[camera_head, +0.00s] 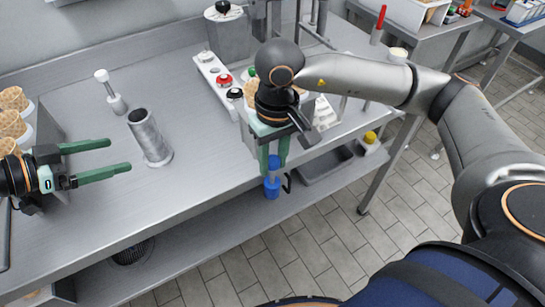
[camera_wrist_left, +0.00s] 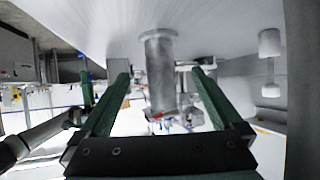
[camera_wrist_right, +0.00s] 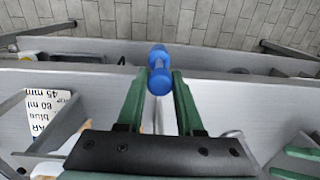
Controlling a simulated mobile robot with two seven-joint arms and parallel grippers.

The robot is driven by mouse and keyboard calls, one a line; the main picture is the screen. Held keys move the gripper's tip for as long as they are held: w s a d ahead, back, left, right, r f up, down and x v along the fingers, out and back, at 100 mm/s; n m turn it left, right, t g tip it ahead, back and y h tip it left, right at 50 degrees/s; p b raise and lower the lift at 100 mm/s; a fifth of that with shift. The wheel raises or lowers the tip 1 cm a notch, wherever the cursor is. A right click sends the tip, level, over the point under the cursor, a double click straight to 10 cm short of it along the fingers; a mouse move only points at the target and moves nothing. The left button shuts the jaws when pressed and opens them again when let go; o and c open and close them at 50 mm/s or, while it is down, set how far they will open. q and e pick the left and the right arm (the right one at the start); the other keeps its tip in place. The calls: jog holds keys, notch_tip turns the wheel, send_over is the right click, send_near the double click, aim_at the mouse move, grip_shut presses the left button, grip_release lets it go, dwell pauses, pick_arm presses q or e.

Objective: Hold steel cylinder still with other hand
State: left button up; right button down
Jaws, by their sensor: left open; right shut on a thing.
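The steel cylinder (camera_head: 145,133) stands upright on a round flange on the bench, with a dark opening at its top. My left gripper (camera_head: 119,155) is open and empty at the left; its green fingers point toward the cylinder, with their tips a little short of it. In the left wrist view the cylinder (camera_wrist_left: 160,75) lies in line with the gap between the fingers (camera_wrist_left: 161,78). My right gripper (camera_head: 275,160) is shut on a blue double-ended plunger (camera_head: 272,182), held off the front edge of the bench. The plunger also shows between the right fingertips (camera_wrist_right: 159,70).
A similar white plunger (camera_head: 110,92) stands behind the cylinder. Waffle cones (camera_head: 12,115) sit in a holder at the far left. A rack with coloured caps (camera_head: 215,70) stands behind my right arm. Bench surface between cylinder and right gripper is clear.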

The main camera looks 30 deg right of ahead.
aim_at(146, 151)
pick_arm(q)
jog(key=b+x, duration=0.3)
jog(key=x, duration=0.6)
jog(key=shift+d, duration=0.15)
pick_arm(e)
notch_tip(146, 151, down, 3)
jog(key=shift+f, duration=0.15)
pick_arm(q)
grip_shut()
dwell(0.6)
jog(key=shift+c, duration=1.3)
grip_release()
jog(key=n+t, duration=0.1)
jog(key=n+t+y, duration=0.1)
jog(key=n, duration=0.1)
jog(key=n+t+y, duration=0.1)
jog(key=t, duration=0.1)
jog(key=shift+s+d+n, duration=0.2)
jog(key=shift+s+n, duration=0.05)
jog(key=shift+n, duration=0.05)
jog(key=shift+n+t+y, duration=0.5)
